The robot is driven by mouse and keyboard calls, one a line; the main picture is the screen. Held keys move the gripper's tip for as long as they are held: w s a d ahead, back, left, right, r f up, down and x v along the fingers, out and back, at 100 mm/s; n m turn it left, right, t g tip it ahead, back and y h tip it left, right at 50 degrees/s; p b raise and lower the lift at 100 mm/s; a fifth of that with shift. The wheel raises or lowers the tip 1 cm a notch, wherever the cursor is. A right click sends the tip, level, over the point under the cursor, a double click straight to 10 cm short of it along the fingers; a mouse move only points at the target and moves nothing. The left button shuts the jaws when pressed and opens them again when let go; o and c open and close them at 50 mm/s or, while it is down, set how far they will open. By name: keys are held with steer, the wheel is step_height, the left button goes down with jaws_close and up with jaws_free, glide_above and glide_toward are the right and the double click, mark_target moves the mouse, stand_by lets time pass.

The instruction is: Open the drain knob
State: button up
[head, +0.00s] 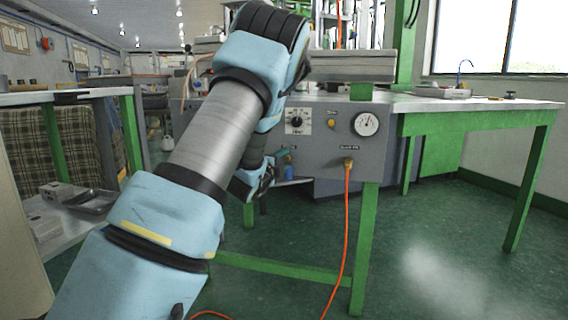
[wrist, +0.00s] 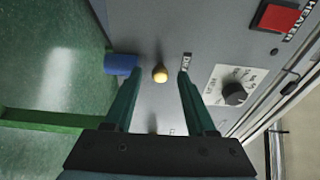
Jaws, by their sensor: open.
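A small round yellow-brass knob (wrist: 160,74) sticks out of the grey panel in the wrist view. It looks like the drain knob, but the small label (wrist: 187,61) beside it is too blurred to read surely. My gripper (wrist: 158,76) is open, with one dark green finger on each side of the knob. I see gaps between the fingers and the knob; how far the tips are from the panel I cannot tell.
The grey panel (head: 315,150) carries a black dial (head: 297,121), a gauge (head: 367,123) and a brass fitting (head: 348,162) with an orange hose (head: 345,220). A blue part (wrist: 121,64) sits at the panel's lower edge, close to one finger. Green table legs (head: 364,245) stand below.

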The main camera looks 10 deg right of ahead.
steer(key=shift+w+d, duration=0.1)
steer(key=shift+c, duration=0.3)
jaws_close()
